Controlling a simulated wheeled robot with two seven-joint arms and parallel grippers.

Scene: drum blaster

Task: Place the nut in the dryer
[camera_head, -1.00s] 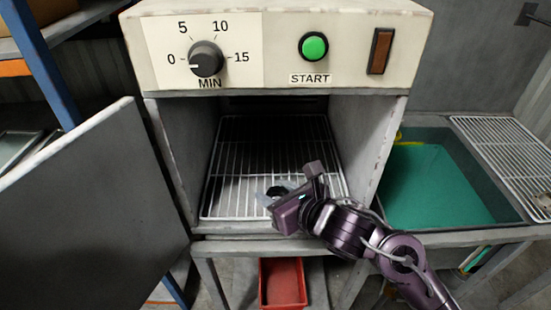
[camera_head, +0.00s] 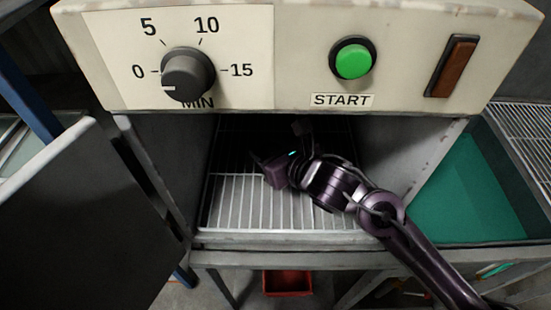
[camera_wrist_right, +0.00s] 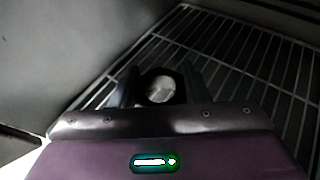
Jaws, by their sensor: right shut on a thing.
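The dryer (camera_head: 300,55) stands open in front of me, with a dial and a green start button on its front. Its door (camera_head: 85,220) is swung out to the left. My right gripper (camera_head: 275,148) reaches inside the chamber over the wire rack (camera_head: 245,205). In the right wrist view the gripper (camera_wrist_right: 160,85) is shut on the nut (camera_wrist_right: 160,88), a dark ring with a pale centre between the two fingers. The rack bars show beyond it. In the head view the nut is hidden by my gripper. My left gripper is in neither view.
A basin with green liquid (camera_head: 470,190) is at the right, with a wire drain rack (camera_head: 525,125) beside it. A red bin (camera_head: 287,283) sits below the dryer. The front left part of the dryer's rack is clear.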

